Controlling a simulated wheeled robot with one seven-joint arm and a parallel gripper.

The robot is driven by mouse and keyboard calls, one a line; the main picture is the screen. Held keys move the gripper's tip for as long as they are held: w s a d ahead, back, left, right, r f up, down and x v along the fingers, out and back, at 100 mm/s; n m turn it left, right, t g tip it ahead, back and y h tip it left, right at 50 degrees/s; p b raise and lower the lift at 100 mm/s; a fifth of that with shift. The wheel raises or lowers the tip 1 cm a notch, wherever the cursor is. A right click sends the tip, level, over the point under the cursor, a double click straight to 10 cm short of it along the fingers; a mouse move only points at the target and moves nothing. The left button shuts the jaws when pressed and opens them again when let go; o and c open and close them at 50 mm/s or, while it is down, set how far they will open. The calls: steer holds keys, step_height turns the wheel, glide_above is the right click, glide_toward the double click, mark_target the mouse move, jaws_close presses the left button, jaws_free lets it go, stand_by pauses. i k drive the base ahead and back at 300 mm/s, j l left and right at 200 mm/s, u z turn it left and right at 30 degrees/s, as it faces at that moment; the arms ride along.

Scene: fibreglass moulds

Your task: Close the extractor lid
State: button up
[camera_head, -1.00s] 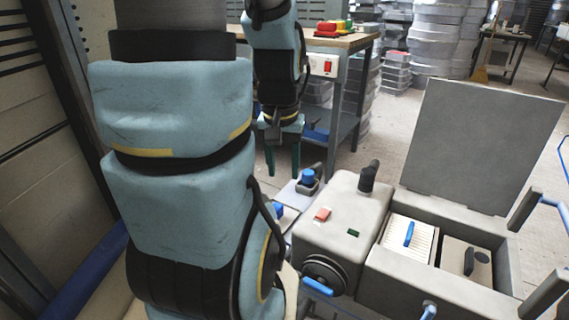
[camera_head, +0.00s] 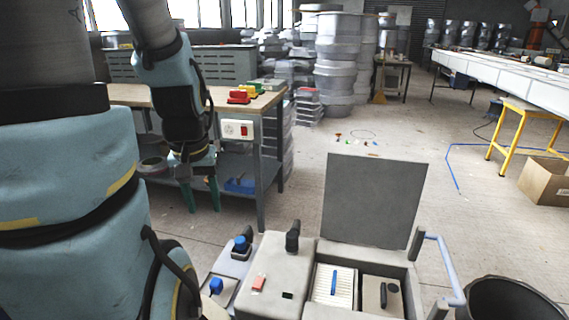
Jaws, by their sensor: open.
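The extractor lid (camera_head: 374,200) is a flat grey panel standing upright, open, at the back edge of the grey extractor box (camera_head: 312,250). Inside the open box are a white pleated filter (camera_head: 322,287) with a blue handle and a grey part with a black handle (camera_head: 383,294). My gripper (camera_head: 200,190) hangs at the left with two green fingers pointing down and apart. It is empty, in front of the workbench, well to the left of the lid and not touching it.
A wooden-topped workbench (camera_head: 150,97) with red, yellow and green items stands behind my gripper. A blue-grey handle rail (camera_head: 447,270) is at the extractor's right, near a black bin (camera_head: 505,300). A cardboard box (camera_head: 548,182) lies far right.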

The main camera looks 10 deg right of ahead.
mark_target(369, 200)
steer(key=k+l+z, duration=0.3)
steer(key=k+l, duration=0.25)
steer(key=k, duration=0.25)
steer(key=k+l+z, duration=0.25)
steer(key=k+l, duration=0.45)
steer(key=k+l+z, duration=0.3)
steer(key=k+l, duration=0.35)
steer(key=l, duration=0.25)
steer(key=l+u, duration=0.25)
steer(key=l, duration=0.6)
steer(key=l+u, duration=0.25)
steer(key=l, duration=0.6)
steer(key=i+u, duration=0.15)
steer(key=u, duration=0.85)
steer(key=i+l+u, duration=1)
steer(key=i+l, duration=0.25)
steer(key=l, duration=0.15)
steer(key=i+l, duration=0.2)
steer(key=l, duration=0.15)
steer(key=i+l, duration=0.25)
steer(key=l, duration=0.15)
